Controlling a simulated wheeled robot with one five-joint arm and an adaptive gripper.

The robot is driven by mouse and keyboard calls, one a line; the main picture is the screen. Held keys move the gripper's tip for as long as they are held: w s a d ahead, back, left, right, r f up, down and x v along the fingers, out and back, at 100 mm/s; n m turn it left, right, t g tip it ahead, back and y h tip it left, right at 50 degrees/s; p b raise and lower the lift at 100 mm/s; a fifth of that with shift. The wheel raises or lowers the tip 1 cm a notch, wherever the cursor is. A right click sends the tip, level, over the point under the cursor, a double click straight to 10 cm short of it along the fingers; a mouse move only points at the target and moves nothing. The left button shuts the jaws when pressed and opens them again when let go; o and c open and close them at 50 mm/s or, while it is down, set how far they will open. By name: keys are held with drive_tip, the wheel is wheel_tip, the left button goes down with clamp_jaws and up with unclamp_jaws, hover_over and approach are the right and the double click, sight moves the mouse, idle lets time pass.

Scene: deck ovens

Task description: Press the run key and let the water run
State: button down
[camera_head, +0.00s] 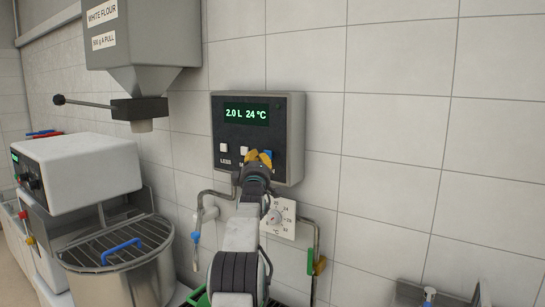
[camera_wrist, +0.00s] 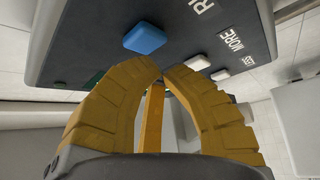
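The dark water panel (camera_head: 282,109) on the tiled wall has a green display reading "2.0 L 24 °C". A blue run key (camera_wrist: 145,39) shows in the wrist view, with the edge of its "RU…" label beside it. The tips appear apart from the blue key; contact cannot be confirmed.
A mixer (camera_head: 85,170) with a grated bowl (camera_head: 118,284) and a flour hopper (camera_head: 150,35) stand left. The wall right of the panel is clear.

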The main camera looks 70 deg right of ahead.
drive_tip(key=shift+d, duration=0.15)
idle(1.5)
drive_tip(key=shift+d+p, duration=0.25)
drive_tip(key=shift+p, duration=0.2)
drive_tip(key=shift+s+d+p, duration=0.2)
drive_tip(key=shift+d+p, duration=0.25)
drive_tip(key=shift+p, duration=0.25)
idle(1.0)
drive_tip(key=shift+w+a+f+b, duration=0.15)
drive_tip(key=shift+a+b, duration=0.25)
drive_tip(key=shift+b, duration=0.65)
drive_tip(key=shift+a, duration=0.1)
drive_tip(key=shift+a+b, duration=0.3)
drive_tip(key=shift+b, duration=0.35)
idle(0.3)
